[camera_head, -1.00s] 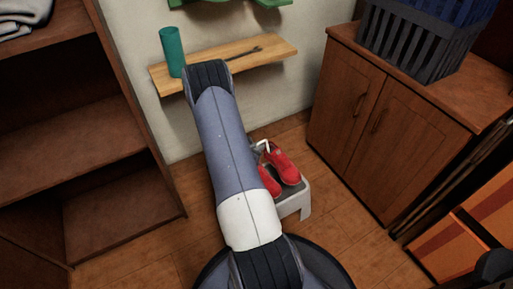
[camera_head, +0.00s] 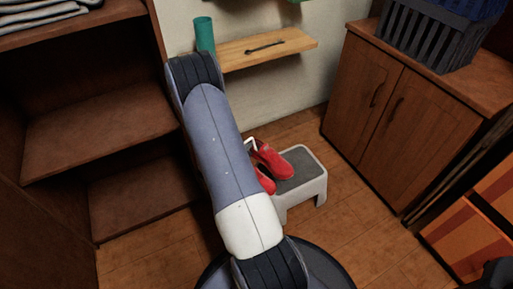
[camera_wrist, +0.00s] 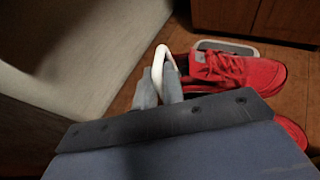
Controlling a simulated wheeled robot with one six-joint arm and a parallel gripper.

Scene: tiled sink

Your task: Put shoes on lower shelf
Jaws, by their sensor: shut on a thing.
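A pair of red shoes (camera_head: 272,160) is beside my arm in the head view, overlapping the grey-topped stool (camera_head: 312,188). In the wrist view the red shoes (camera_wrist: 238,72) are to the right of the fingers, one largely hidden behind my wrist. My gripper (camera_wrist: 160,72) is shut on the shoes; a white loop shows at its fingertips, and the exact grip is unclear. My arm hides part of the shoes in the head view. The lower shelf (camera_head: 140,198) of the brown shelf unit at left is empty, below another bare shelf (camera_head: 95,128).
A small wooden wall shelf (camera_head: 268,48) holds a teal cylinder (camera_head: 204,34) and a thin dark object. A wooden cabinet (camera_head: 400,115) with a dark basket (camera_head: 425,38) stands at right. Orange-striped boxes (camera_head: 475,235) are at lower right. Wood floor is clear before the shelf unit.

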